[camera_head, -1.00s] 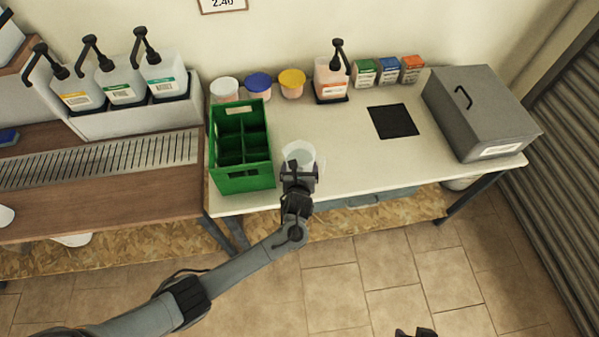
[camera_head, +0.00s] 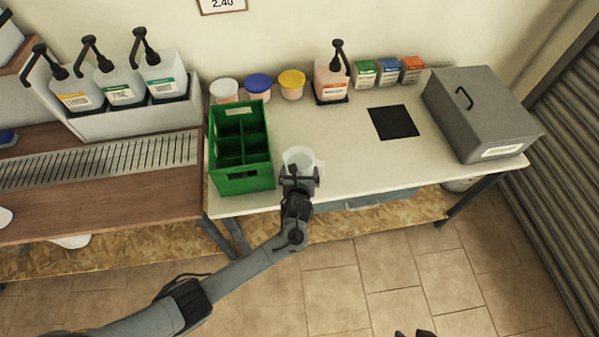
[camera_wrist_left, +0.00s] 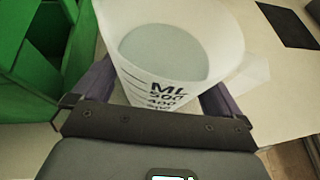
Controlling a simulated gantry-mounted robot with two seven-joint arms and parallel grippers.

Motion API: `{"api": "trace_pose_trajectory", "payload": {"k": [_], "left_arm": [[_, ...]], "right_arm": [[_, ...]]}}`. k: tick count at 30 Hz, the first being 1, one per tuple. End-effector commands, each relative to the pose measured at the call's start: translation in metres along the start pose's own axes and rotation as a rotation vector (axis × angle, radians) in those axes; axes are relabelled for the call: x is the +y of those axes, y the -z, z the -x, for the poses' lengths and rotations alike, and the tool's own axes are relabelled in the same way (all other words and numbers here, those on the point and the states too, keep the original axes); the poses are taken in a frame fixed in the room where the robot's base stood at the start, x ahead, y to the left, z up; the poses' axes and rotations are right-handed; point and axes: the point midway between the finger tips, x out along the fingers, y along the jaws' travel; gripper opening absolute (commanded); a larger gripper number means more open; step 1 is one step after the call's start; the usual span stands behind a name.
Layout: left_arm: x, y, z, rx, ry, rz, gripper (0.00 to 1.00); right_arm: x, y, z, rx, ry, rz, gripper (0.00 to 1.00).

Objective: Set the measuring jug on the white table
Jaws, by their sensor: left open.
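The measuring jug (camera_head: 298,158) is a translucent white cup standing on the white table (camera_head: 350,160) close to its front edge, just right of the green crate. In the left wrist view the jug (camera_wrist_left: 165,60) shows its ML scale toward me and looks upright. My left gripper (camera_head: 299,174) is open at the jug's near side. Its two purple fingers (camera_wrist_left: 158,98) stand to either side of the jug, with the wall between them. The jug's base is hidden by the gripper. Only dark tips, likely of my right gripper (camera_head: 414,333), show at the bottom edge.
The green divided crate (camera_head: 242,183) stands close left of the jug. Tubs, a pump bottle (camera_head: 331,80) and small boxes line the wall. A black mat (camera_head: 393,122) and a grey lidded box (camera_head: 483,112) are at right. The table between jug and mat is clear.

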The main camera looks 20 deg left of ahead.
Motion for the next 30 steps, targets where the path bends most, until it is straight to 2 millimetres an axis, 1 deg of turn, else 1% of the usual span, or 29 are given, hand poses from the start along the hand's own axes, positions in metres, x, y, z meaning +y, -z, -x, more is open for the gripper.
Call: {"api": "trace_pose_trajectory", "payload": {"k": [5, 12, 18, 22, 26, 30], "left_arm": [[0.000, -0.002, 0.023, 0.001, 0.002, 0.000, 1.00], [0.000, -0.003, 0.068, 0.002, 0.002, 0.000, 1.00], [0.000, -0.002, 0.099, 0.002, 0.002, 0.000, 1.00], [0.000, -0.001, 0.112, 0.000, 0.001, 0.000, 1.00], [0.000, 0.001, 0.118, 0.003, 0.000, 0.004, 1.00], [-0.001, 0.006, 0.124, 0.039, 0.014, 0.087, 1.00]], "right_arm": [[0.001, 0.004, 0.012, -0.001, -0.003, 0.004, 0.43], [0.003, 0.009, 0.029, -0.001, -0.007, 0.010, 0.43], [0.003, 0.012, 0.040, -0.001, -0.007, 0.010, 0.43], [0.003, 0.013, 0.043, -0.001, -0.006, 0.009, 0.43], [0.003, 0.014, 0.045, 0.000, -0.005, 0.006, 0.43], [0.002, 0.014, 0.045, 0.000, -0.002, 0.003, 0.43]]}}
